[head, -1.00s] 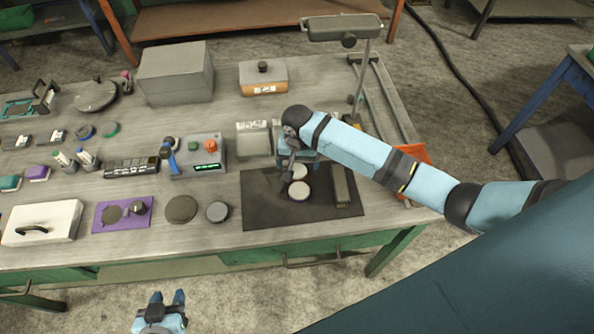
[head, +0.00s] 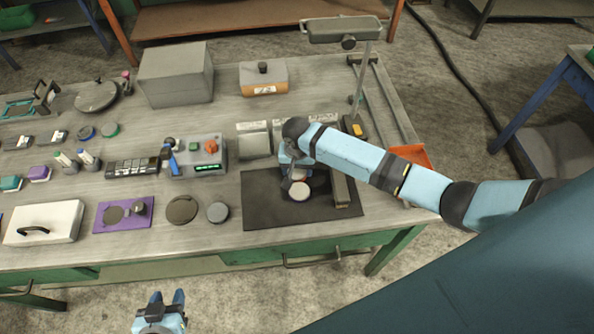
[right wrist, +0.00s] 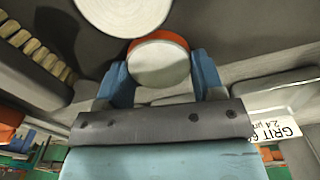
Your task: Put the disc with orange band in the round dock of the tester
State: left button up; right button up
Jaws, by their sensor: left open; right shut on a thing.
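The disc with the orange band (right wrist: 158,63) is between the blue fingers of my right gripper (right wrist: 160,76) in the right wrist view; its face is pale. My right gripper (head: 293,182) is shut on it, low over the dark mat in the head view, where the arm partly hides the disc. A second white-faced disc (head: 299,191) lies on the mat just in front; it also shows in the wrist view (right wrist: 122,12). A grey box with a green display and orange knob (head: 197,157) looks like the tester; I cannot make out its round dock. My left gripper (head: 165,299) is open and empty, before the table.
The dark mat (head: 262,212) also bears a long grey block (head: 341,191). Label-bearing grey trays (head: 254,141) stand behind it. A purple plate (head: 112,222), a dark round piece (head: 182,209) and a small grey disc (head: 218,211) lie left of the mat. A lamp stands behind.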

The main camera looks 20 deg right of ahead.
jog(key=shift+r, duration=0.15)
notch_tip(320, 180, up, 19)
jog(key=b, duration=0.1)
jog(key=s+d+r+n, duration=0.3)
jog(key=s+r+n, duration=0.1)
jog(key=s+n, duration=0.1)
jog(key=shift+s+r, duration=0.35)
jog(key=shift+r, duration=0.05)
